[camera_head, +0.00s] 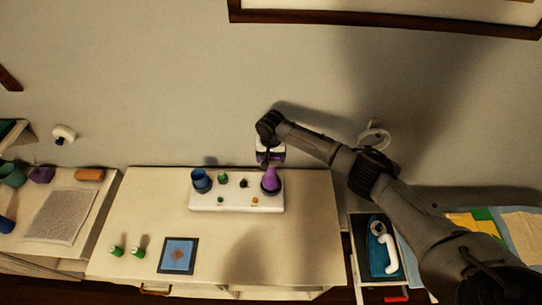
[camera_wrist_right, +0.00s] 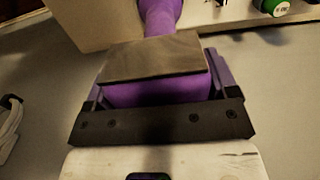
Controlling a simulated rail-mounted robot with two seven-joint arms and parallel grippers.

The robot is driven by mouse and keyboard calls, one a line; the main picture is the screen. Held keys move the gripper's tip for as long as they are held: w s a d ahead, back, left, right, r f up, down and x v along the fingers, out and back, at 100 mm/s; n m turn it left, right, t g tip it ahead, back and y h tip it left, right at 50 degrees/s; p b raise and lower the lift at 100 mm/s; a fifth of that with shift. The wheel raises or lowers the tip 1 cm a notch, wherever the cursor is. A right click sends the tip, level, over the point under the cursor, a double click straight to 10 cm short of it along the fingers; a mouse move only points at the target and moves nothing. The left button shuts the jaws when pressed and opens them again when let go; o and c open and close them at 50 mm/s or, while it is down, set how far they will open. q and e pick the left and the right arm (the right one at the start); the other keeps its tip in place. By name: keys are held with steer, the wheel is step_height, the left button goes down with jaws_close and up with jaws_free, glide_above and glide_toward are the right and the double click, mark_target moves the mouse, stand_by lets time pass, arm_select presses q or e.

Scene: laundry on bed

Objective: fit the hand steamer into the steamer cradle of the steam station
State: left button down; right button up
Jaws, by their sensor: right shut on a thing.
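The purple hand steamer (camera_head: 270,182) is at the right end of the white steam station (camera_head: 235,205), its flared part down on or just over the station. I cannot tell whether it is fully seated, and the cradle under it is hidden. My right gripper (camera_head: 268,160) is above and behind it, shut on its purple grip. In the right wrist view the grip (camera_wrist_right: 158,95) shows between the jaws, and a purple neck (camera_wrist_right: 158,15) runs on towards the station. My left gripper is not in view.
The station also carries a blue cup (camera_head: 201,181) and small green, black and orange parts. A blue-topped square pad (camera_head: 179,255) and two green-capped bottles (camera_head: 127,251) are on the front of the cabinet. A white-handled item (camera_head: 388,255) lies on the right stand. The cabinet's right front is clear.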

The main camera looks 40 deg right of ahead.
steer(key=shift+f, duration=0.3)
stand_by(0.5)
steer(key=shift+f+b, duration=0.4)
steer(key=shift+f, duration=0.85)
steer(key=o, duration=1.6)
steer(key=shift+o, duration=0.2)
steer(key=shift+f, duration=0.1)
step_height(320, 180, up, 12)
steer(key=b, duration=0.2)
steer(key=shift+r+b, duration=0.2)
steer(key=shift+b, duration=0.15)
steer(key=shift+r, duration=0.8)
